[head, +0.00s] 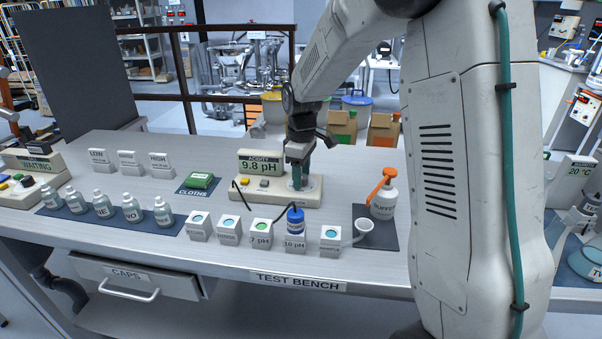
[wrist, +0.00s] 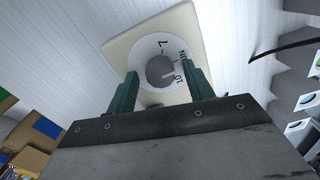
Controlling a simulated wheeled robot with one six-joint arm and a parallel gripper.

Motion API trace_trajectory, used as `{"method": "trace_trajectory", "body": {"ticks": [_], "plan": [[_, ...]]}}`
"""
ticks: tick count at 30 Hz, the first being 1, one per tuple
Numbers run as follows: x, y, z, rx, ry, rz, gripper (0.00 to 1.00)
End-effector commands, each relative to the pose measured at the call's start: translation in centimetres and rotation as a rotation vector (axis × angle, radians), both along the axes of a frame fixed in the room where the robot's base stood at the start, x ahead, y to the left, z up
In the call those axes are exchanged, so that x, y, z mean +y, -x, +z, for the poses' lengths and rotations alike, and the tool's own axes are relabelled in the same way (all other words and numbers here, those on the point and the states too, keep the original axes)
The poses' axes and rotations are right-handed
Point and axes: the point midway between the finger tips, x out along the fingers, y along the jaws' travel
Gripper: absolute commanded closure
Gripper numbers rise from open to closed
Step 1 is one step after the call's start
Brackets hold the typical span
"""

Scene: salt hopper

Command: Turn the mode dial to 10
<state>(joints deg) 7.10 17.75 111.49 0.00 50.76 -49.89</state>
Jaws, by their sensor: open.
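The acidity meter (head: 262,187) stands on the bench, a beige box with a display (head: 262,167) reading 9.8 pH. Its mode dial (wrist: 148,93) is a white disc with a round grey knob (wrist: 158,68) in the wrist view. Marks 7, 10 and a partly hidden word lie around it. A pale line on the knob points right, near the 10 side; its exact setting is unclear. My gripper (head: 299,178) is over the dial, fingers pointing down. Its green fingers are open on either side of the knob, with gaps visible. In the head view they partly hide the dial.
A probe with a blue cap (head: 295,216) is at the 10 pH cup (head: 295,241), its black cable running to the meter. Several cups line the front.

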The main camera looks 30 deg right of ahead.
Motion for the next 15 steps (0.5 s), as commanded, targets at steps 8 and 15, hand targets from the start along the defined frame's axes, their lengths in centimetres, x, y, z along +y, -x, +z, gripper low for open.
{"method": "trace_trajectory", "body": {"ticks": [8,15], "plan": [[-0.01,-0.01,0.04,0.000,0.000,0.000,0.93],[-0.03,-0.03,0.07,-0.001,0.000,-0.016,0.93]]}}
